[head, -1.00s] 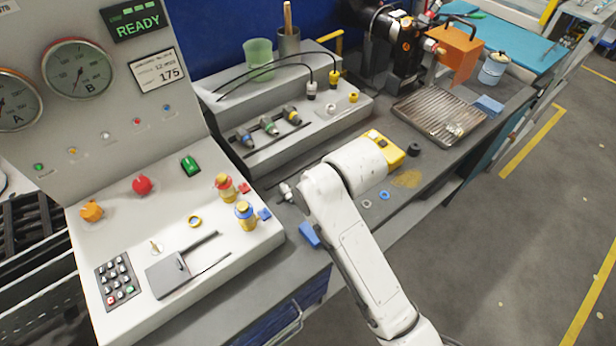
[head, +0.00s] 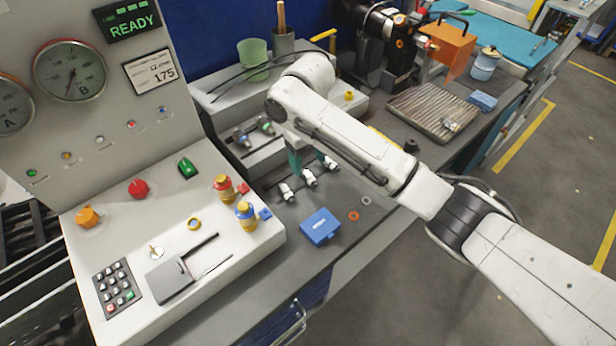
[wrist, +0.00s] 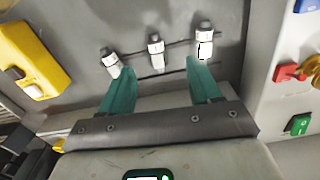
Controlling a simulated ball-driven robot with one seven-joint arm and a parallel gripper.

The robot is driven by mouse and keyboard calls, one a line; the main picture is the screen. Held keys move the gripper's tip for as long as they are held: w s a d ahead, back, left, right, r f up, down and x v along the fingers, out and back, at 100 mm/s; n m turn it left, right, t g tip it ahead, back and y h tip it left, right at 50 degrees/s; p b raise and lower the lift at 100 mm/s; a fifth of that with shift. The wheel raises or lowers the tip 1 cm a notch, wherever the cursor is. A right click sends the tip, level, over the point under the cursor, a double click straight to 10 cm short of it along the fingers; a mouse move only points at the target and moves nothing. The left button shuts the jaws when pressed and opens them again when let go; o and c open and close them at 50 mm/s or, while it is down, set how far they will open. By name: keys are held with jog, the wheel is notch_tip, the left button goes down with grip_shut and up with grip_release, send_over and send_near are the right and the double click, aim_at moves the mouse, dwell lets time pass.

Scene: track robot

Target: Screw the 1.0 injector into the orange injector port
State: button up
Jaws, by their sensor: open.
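Three white-bodied injectors with dark-grey ends lie in a row on the bench: left (head: 286,192), middle (head: 309,178) and right (head: 331,164). The wrist view also shows the left (wrist: 111,63), middle (wrist: 156,53) and right (wrist: 204,45) ones. Their labels are too small to read. My gripper (wrist: 160,66) is open and empty, its teal fingers pointing at the row.
A stepped grey rack holds coloured injectors (head: 266,127). A blue box (head: 320,227) and an orange washer (head: 354,215) lie on the bench's front. The console with a red button (head: 138,189) stands left. A ribbed metal tray (head: 430,108) lies at the right.

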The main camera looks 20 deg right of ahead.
aim_at(311, 178)
jog(key=shift+s+d+f+p, duration=0.1)
jog(key=shift+f+p, duration=0.1)
jog(key=shift+f, duration=0.95)
jog(key=shift+w+d+f+p, duration=0.1)
jog(key=shift+d+f+p, duration=0.05)
jog(key=shift+f, duration=1)
jog(key=shift+s+d+f+p, duration=0.1)
jog(key=shift+f+p, duration=0.1)
jog(key=shift+f, duration=0.95)
jog(key=shift+c, duration=0.3)
jog(key=c, duration=1.1)
